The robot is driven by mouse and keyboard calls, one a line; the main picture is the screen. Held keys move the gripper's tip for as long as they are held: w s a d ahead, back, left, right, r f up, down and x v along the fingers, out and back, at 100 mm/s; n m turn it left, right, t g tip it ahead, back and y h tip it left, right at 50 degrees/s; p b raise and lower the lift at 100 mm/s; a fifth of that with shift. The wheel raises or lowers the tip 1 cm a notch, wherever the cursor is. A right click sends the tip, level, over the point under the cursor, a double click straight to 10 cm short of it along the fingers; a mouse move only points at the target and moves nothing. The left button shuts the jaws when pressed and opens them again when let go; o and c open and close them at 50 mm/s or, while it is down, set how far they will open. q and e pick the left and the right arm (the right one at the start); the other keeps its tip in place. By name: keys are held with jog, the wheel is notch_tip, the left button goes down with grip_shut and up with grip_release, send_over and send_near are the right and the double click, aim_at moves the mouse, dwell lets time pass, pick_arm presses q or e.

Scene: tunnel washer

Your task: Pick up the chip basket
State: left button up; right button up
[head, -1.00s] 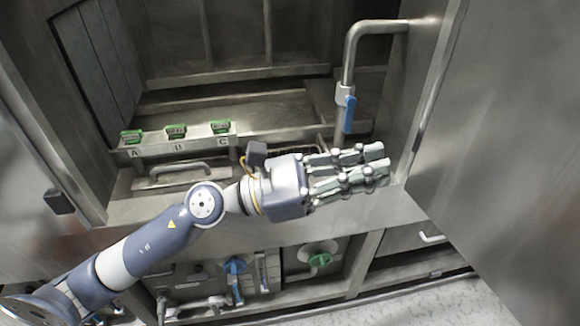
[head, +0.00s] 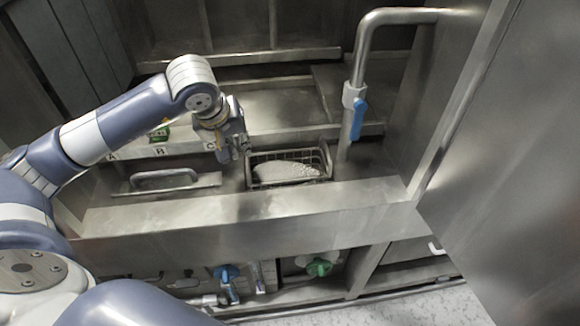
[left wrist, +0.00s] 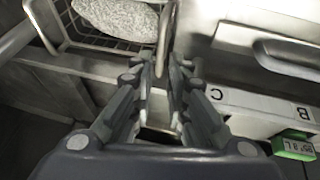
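The chip basket (head: 318,160) is a small wire basket holding a heap of pale chips (head: 285,171), in the sink trough in the head view. My left gripper (head: 235,150) points down just left of the basket's left end. In the left wrist view the wire basket (left wrist: 95,42) is at the top left. There the fingers of my left gripper (left wrist: 163,68) stand apart, with a metal bar at the basket's end showing in the gap between their tips. Whether they touch the bar I cannot tell. My right gripper is out of view.
A vertical pipe with a blue lever (head: 358,118) stands right of the basket. A handled metal cover (head: 165,180) lies to the left, below the lettered ledge with green clips (head: 160,133). The trough's front ledge (head: 250,210) runs before the basket.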

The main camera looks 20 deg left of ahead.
aim_at(246, 158)
pick_arm(q)
jog(key=x, duration=0.3)
jog(key=shift+s+d+f+p, duration=0.1)
jog(key=shift+s+f+p, duration=0.05)
jog(key=shift+s+p, duration=0.15)
jog(key=w+f+p, duration=0.1)
jog(key=f, duration=0.1)
jog(key=w+a+f+p, duration=0.1)
jog(key=w+f, duration=0.1)
jog(key=shift+w+f, duration=0.3)
jog(key=shift+f, duration=0.1)
grip_shut()
jog(key=shift+r, duration=0.1)
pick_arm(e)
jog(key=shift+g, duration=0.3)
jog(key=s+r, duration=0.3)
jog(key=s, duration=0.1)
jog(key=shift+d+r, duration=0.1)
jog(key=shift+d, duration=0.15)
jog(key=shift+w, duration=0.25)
